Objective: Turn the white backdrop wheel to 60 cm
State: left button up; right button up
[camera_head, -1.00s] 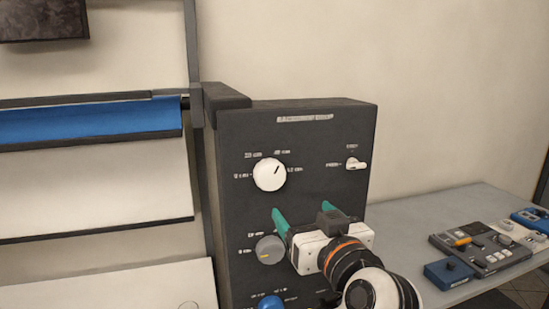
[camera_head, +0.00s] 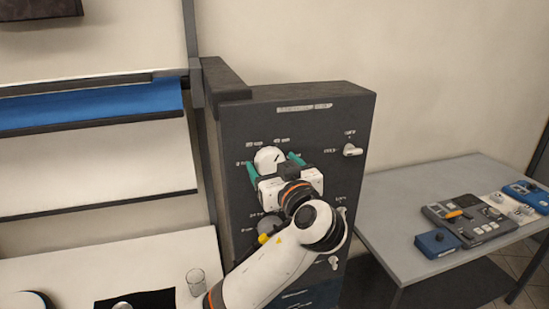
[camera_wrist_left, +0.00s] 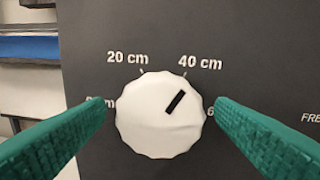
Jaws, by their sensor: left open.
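The white backdrop wheel (camera_head: 268,158) is a scalloped knob on the dark control panel. It also shows in the left wrist view (camera_wrist_left: 160,125), with labels 20 cm at upper left, 40 cm at upper right, and partly hidden labels on both sides. Its black pointer mark (camera_wrist_left: 175,102) tilts up and right, roughly toward 40 cm. My left gripper (camera_head: 271,172) is open, its green fingers on either side of the wheel. In the left wrist view the fingers (camera_wrist_left: 161,112) stand apart, with the wheel between them; contact cannot be told. My right gripper is not in view.
A small white switch (camera_head: 352,150) sits at the panel's upper right. Below, a grey knob (camera_head: 266,226) is mostly hidden by my arm. A blue and white backdrop (camera_head: 90,165) hangs at left. A glass (camera_head: 196,281) stands on the white table. A grey table (camera_head: 385,225) with devices is at right.

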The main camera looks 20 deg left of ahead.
pick_arm(q)
jog(key=c, duration=1)
